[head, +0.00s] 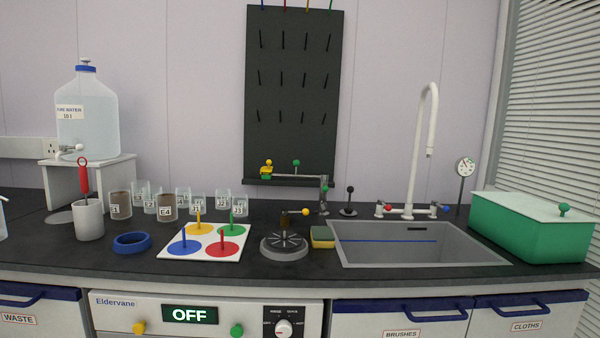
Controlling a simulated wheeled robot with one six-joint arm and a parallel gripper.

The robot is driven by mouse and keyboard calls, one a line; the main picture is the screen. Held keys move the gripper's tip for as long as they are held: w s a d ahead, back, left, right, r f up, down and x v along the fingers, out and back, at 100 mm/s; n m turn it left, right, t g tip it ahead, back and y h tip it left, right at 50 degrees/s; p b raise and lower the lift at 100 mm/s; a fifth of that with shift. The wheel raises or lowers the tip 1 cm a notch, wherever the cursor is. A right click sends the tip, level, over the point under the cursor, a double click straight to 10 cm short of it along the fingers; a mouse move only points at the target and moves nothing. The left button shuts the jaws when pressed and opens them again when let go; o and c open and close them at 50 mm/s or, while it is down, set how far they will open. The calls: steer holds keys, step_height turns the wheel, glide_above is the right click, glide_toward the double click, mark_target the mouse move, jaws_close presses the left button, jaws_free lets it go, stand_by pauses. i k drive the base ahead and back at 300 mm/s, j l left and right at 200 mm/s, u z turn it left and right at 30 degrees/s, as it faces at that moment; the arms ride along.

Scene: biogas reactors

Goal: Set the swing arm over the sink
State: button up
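The swing arm (293,177) is a thin grey horizontal bar at the back of the counter. It runs left from a short grey post (323,197) that stands by the sink's back left corner. A yellow piece (267,169) sits at the bar's left end, and a green knob (296,163) stands above the bar. The bar points away from the sink, in front of the lower edge of the black pegboard. The grey sink (480,255) is set into the counter at the right, with no bar over it. My gripper is not in view.
A tall white tap (418,150) stands behind the sink, and a black-knobbed lever (349,200) is right of the post. A round dark stand (284,247) with a yellow knob and a sponge (322,237) are left of the sink. A green bin (530,228) is at the right.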

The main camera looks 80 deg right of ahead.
mark_target(265, 175)
steer(key=z, duration=2.15)
